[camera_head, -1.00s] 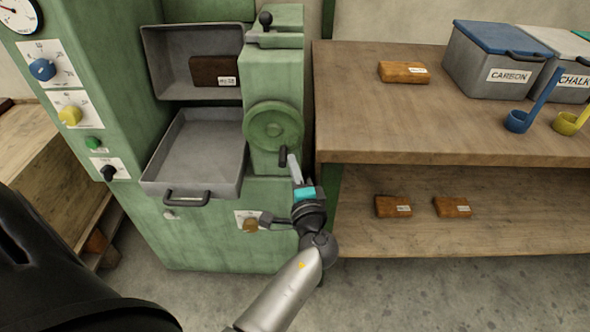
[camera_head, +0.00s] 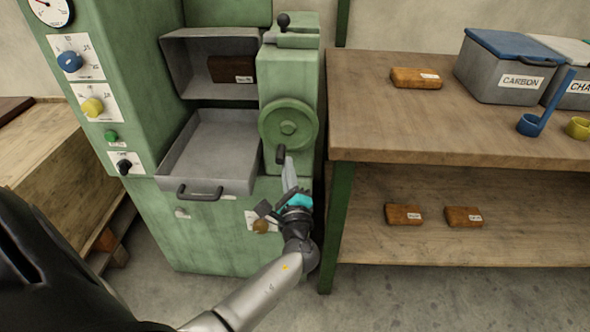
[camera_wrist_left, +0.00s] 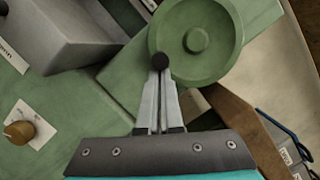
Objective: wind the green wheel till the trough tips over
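The green wheel (camera_head: 289,123) is on the front of the green machine, its black handle (camera_head: 281,155) hanging near the bottom. My left gripper (camera_head: 287,170) reaches up to it from below. In the left wrist view the two fingers (camera_wrist_left: 161,80) are close together, with the round end of the handle (camera_wrist_left: 160,61) at their tips; they look shut on it. A grey open trough (camera_head: 213,150) with a front bar handle sits left of the wheel, level. Above it is a grey bin (camera_head: 186,65) holding a brown block (camera_head: 231,69). My right gripper is out of view.
Right of the machine stands a wooden bench (camera_head: 440,120) with a lower shelf (camera_head: 450,247), brown blocks, a CARBON box (camera_head: 505,75) and scoops. Dials and knobs (camera_head: 92,106) are on the machine's left panel. Bare floor (camera_head: 420,300) lies in front.

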